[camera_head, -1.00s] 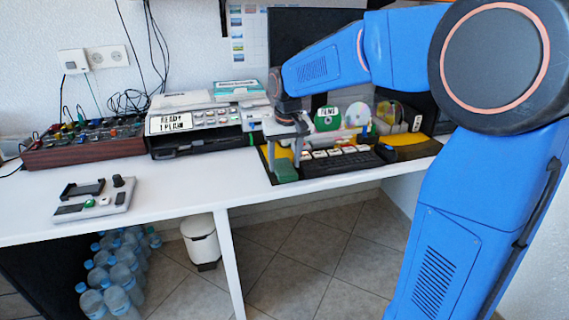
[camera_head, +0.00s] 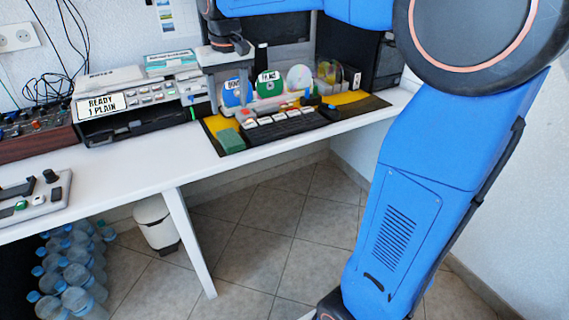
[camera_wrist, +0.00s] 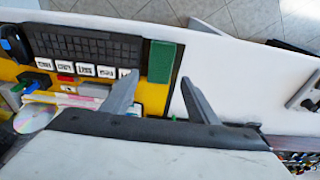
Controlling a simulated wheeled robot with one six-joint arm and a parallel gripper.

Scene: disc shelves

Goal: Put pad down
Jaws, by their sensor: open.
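The pad, a green block (camera_head: 230,140), lies at the near left corner of the black and yellow mat (camera_head: 222,124) on the white table. It also shows in the wrist view (camera_wrist: 164,62), at the mat's edge beside the keyboard. My gripper (camera_head: 229,106) is open and empty, above the back of the mat and apart from the pad. In the wrist view its two fingers (camera_wrist: 158,80) are spread, with the pad seen beyond the gap between them.
A black keyboard (camera_head: 285,127) with white labelled keys lies right of the pad. Discs (camera_head: 268,82) stand behind it. A printer-like device (camera_head: 140,103) reading "READY 1 PLAIN" stands left. The white tabletop (camera_head: 150,163) is clear in front.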

